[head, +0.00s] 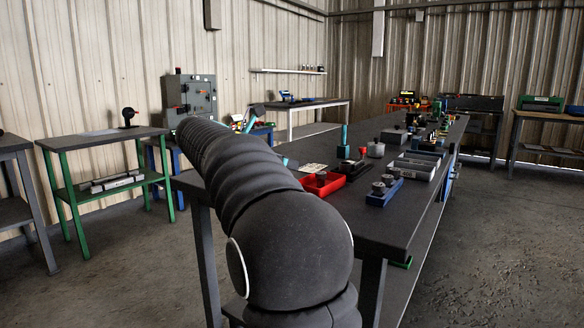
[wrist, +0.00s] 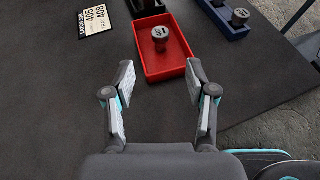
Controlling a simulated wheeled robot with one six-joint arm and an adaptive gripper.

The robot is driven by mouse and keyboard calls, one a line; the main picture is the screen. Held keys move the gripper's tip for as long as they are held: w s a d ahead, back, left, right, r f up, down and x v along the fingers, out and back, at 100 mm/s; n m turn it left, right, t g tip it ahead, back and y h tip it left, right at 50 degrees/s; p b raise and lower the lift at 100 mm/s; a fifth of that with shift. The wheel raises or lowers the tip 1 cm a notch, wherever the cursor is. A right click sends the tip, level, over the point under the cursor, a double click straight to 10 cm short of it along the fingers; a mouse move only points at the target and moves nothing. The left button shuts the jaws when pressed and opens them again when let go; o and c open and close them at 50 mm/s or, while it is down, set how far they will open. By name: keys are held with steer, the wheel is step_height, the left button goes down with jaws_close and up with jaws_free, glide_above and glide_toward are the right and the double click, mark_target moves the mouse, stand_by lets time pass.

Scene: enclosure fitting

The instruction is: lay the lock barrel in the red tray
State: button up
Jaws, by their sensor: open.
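The red tray (wrist: 178,68) lies on the dark bench, ahead of my gripper in the wrist view. A dark grey cylinder with a pale top, which looks like the lock barrel (wrist: 160,36), stands inside the tray near its far left part. My gripper (wrist: 158,98) is open and empty, with its two fingers apart at the near side of the tray. The red tray also shows in the head view (head: 323,190), with the dark barrel (head: 321,178) in it.
A blue tray (head: 378,200) with dark cylinders stands right of the red tray. The bench surface (wrist: 60,110) left of my gripper is clear.

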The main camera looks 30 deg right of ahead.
steer(key=shift+a, duration=0.15)
steer(key=s+a+f+m+t+y, duration=0.2)
steer(key=s+a+f+m+y, duration=0.4)
steer(key=s+a+f+m, duration=0.3)
steer(key=s+a+f+m+t+y, duration=0.2)
steer(key=s+a+f+m+y, duration=0.5)
steer(key=s+a+f, duration=0.8)
steer(key=s+m, duration=0.2)
steer(key=s, duration=0.3)
steer(key=shift+s+f+m+t+y, duration=0.15)
steer(key=shift+s+m+t+y, duration=0.15)
steer(key=shift+s+t, duration=0.1)
